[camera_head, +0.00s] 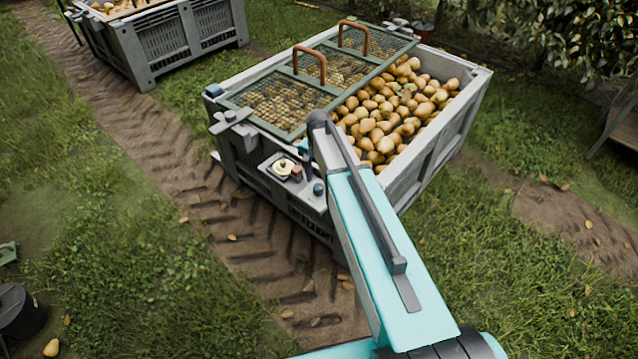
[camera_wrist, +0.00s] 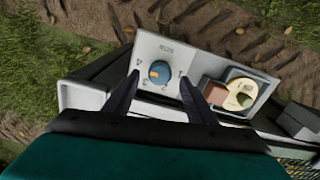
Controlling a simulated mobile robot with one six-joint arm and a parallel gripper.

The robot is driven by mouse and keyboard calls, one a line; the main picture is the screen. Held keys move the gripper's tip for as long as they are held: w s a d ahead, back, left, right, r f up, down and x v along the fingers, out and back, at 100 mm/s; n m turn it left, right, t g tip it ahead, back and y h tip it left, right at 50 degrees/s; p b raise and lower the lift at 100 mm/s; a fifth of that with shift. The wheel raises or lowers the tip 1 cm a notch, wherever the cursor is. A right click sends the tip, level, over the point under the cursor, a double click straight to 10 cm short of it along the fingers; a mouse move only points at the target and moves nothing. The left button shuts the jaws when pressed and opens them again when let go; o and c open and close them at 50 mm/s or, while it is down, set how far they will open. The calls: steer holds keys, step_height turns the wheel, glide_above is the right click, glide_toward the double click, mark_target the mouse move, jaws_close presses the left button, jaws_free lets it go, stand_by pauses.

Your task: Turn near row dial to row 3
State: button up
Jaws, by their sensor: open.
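The row dial (camera_wrist: 159,73) is a round blue knob with an orange mark towards its left side, on a pale panel (camera_wrist: 205,57). Numbers 4, 3, 2 and 1 run around it; I cannot tell surely which one the mark meets. In the head view a small blue knob (camera_head: 318,188), which looks like the same dial, sits at the near side of the pear bin. My gripper (camera_wrist: 159,76) is open, its dark fingers on either side of the dial, apart from it as far as shows. In the head view my arm mostly hides the gripper.
Beside the dial are a brown block (camera_wrist: 215,93) and a cream round piece (camera_wrist: 242,93) with a green patch. Another bin (camera_head: 190,45) stands farther back. Grass and a rutted track lie around.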

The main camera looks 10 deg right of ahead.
mark_target(319, 190)
steer(key=shift+f, duration=1.3)
steer(key=c, duration=1)
